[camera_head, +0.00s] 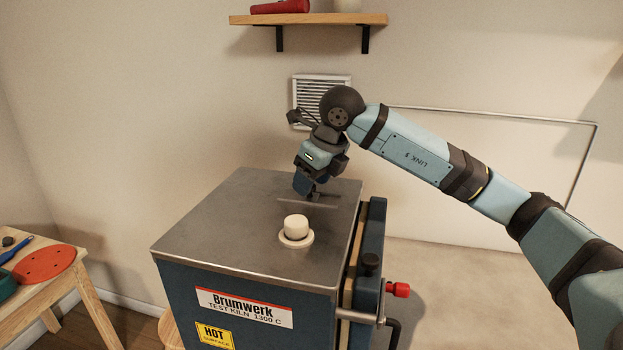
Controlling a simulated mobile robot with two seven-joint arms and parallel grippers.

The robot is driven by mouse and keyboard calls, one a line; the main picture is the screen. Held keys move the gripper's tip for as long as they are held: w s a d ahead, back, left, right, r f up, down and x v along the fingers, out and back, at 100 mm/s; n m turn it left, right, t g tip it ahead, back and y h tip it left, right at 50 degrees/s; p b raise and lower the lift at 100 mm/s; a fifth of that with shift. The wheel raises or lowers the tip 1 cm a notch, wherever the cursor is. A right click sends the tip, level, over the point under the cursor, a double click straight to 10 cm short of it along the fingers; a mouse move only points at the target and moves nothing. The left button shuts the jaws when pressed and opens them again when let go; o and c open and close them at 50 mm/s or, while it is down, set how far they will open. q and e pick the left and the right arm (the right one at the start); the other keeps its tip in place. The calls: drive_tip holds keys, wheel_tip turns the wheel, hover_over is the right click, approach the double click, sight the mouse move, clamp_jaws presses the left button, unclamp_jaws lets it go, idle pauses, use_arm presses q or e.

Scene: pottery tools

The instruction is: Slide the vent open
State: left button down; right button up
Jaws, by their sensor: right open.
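The kiln (200,225) has a flat grey metal top and a dark blue body. On its top a cream plug-like knob (296,225) stands upright on a round cream base (296,240). Just behind it is a thin dark strip (335,208), which may be part of the vent; my gripper partly hides it. My right gripper (313,197) points down just behind the knob, low over the kiln top. It is open, its fingertips are small and dark, and I cannot tell whether they touch anything. My left gripper is not in view.
A white louvred grille (305,88) is on the back wall, partly behind my right arm. A wooden shelf (340,19) hangs above. A wooden table (50,300) with a red disc (44,263) stands at left.

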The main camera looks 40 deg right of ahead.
drive_tip(key=shift+w+f, duration=0.15)
drive_tip(key=shift+f, duration=0.1)
clamp_jaws()
drive_tip(key=s+d+b, duration=0.2)
drive_tip(key=s+d, duration=0.1)
drive_tip(key=shift+s, duration=0.3)
drive_tip(key=shift+w+a, duration=0.1)
